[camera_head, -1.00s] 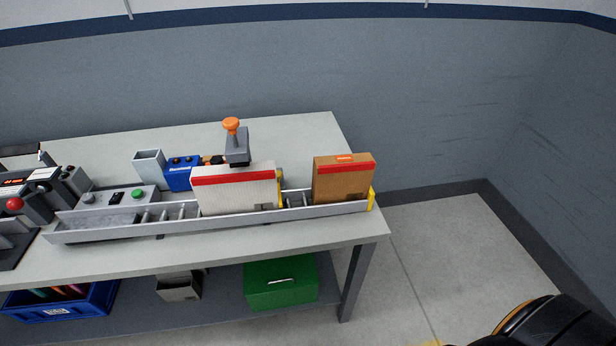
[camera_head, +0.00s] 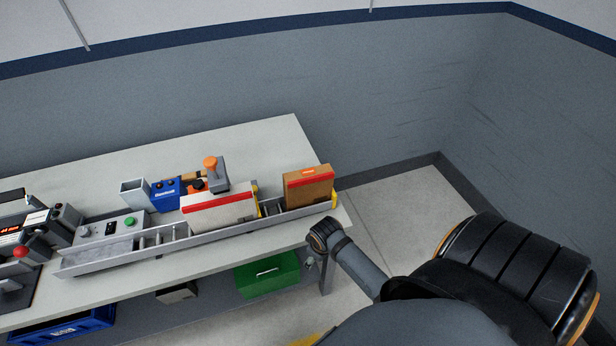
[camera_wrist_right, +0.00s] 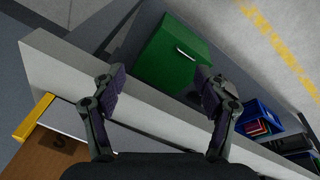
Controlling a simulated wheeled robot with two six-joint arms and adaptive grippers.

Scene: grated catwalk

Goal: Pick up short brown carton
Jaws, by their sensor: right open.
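The short brown carton (camera_head: 308,188) has a red band and an orange label. It stands at the right end of a grey roller tray (camera_head: 150,248) on the table. In the right wrist view the carton (camera_wrist_right: 40,158) shows at the lower left corner, off to the left of the jaws. My right gripper (camera_wrist_right: 160,82) is open and empty near the table's front edge. In the head view my right arm comes in from the lower right, and its gripper is not clearly seen. My left gripper is not in view.
A white carton (camera_head: 222,212) with a red band stands in the same tray, left of the brown one. An orange-knobbed stamp (camera_head: 212,172) is behind it. A green box (camera_head: 268,274) and blue crate (camera_head: 62,330) are below the table. A yellow end stop (camera_wrist_right: 34,117) borders the tray.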

